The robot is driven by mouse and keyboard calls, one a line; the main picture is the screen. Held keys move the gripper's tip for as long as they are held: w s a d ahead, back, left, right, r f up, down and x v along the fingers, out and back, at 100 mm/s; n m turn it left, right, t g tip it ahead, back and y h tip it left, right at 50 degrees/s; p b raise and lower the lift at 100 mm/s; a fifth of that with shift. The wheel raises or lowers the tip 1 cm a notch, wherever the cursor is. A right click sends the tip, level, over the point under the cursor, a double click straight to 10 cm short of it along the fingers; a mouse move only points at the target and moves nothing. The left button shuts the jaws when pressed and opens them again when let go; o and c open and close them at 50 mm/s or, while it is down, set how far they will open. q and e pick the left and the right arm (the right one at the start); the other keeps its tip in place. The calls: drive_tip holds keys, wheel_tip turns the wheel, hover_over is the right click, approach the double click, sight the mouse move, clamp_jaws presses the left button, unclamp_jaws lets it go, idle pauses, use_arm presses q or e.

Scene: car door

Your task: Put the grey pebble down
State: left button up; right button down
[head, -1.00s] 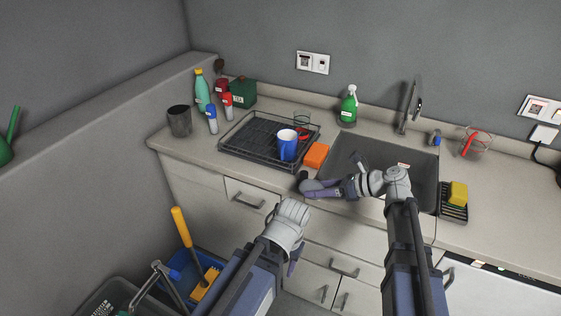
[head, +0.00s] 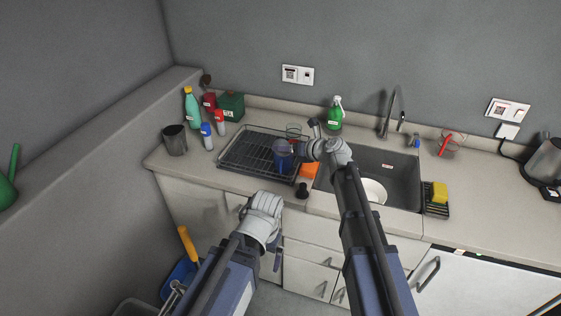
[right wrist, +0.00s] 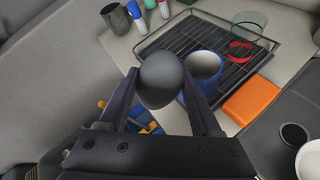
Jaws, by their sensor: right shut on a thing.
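My right gripper (right wrist: 160,92) is shut on the grey pebble (right wrist: 161,78), a smooth dark rounded stone held between the two fingers in the right wrist view.
The black wire dish rack (head: 237,160) stands left of the sink (head: 400,178), which holds a white plate (head: 375,191). Bottles and a dark mug (head: 175,140) stand left. The front-left counter is bare.

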use_arm(q)
wheel_tip(320, 180, up, 5)
drive_tip(key=p, duration=0.3)
use_arm(e)
drive_tip(key=w+r+m+t+h, duration=0.2)
drive_tip(key=w+r+m, duration=0.1)
drive_tip(key=w+r, duration=0.25)
use_arm(q)
wheel_tip(320, 180, down, 10)
drive_tip(key=b, duration=1)
use_arm(e)
wheel_tip(320, 180, down, 10)
drive_tip(key=shift+w+a, duration=0.2)
drive_tip(key=shift+a, duration=0.15)
use_arm(q)
drive_tip(key=shift+f, duration=0.2)
use_arm(e)
drive_tip(key=shift+f, duration=0.2)
use_arm(q)
drive_tip(key=shift+f+b, duration=0.55)
drive_tip(key=shift+b, duration=0.05)
use_arm(e)
drive_tip(key=shift+f, duration=0.55)
drive_tip(key=shift+c, duration=0.3)
unclamp_jaws()
use_arm(q)
drive_tip(key=shift+r, duration=0.1)
